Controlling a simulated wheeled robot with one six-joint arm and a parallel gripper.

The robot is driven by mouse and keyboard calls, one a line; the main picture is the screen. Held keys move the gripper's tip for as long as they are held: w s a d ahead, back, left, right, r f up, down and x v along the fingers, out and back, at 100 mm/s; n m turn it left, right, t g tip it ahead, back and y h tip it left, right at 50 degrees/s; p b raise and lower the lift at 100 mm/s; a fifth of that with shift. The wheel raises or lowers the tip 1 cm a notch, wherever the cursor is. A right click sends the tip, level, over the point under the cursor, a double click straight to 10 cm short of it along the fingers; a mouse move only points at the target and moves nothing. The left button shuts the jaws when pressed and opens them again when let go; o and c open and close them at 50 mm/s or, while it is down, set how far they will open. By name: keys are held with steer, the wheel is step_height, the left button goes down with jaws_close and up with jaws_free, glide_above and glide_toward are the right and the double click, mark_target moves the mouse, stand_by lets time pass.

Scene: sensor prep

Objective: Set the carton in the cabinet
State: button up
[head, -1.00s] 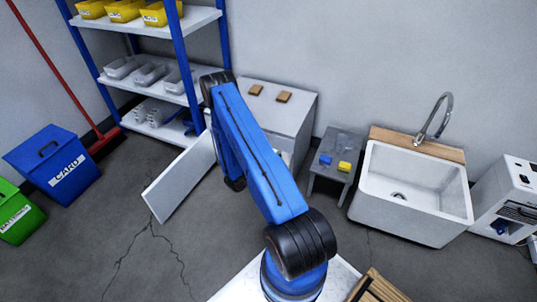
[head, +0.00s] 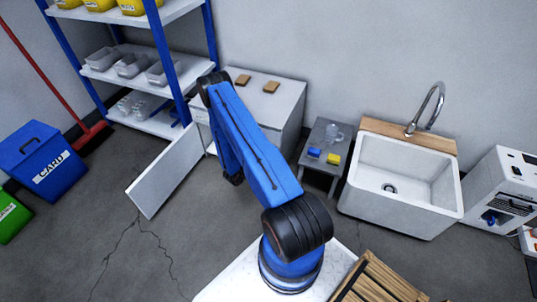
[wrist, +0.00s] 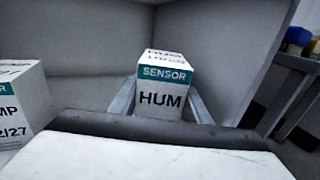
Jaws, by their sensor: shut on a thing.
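The carton (wrist: 162,95), a white box with a teal "SENSOR" band and "HUM" on its face, stands upright between the fingers of my gripper (wrist: 161,104) in the wrist view. My gripper is shut on it. Pale grey walls of the cabinet (wrist: 235,50) surround it on the far side and right. I cannot tell whether its base touches the cabinet floor. In the head view the white cabinet (head: 287,122) has its door (head: 165,172) swung open. My arm hides my gripper and the carton there.
A second sensor carton (wrist: 22,103) stands at the left in the wrist view, apart from the held one. A grey stool (head: 322,168) with blue and yellow blocks stands right of the cabinet, beside a sink (head: 400,185). A blue-posted shelf (head: 165,60) stands left.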

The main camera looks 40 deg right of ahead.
steer(key=shift+f, duration=1.7)
steer(key=shift+f, duration=0.15)
steer(key=o, duration=1.1)
steer(key=shift+a, duration=0.25)
steer(key=a, duration=1.1)
steer(key=shift+a, duration=0.3)
steer(key=shift+a, duration=0.15)
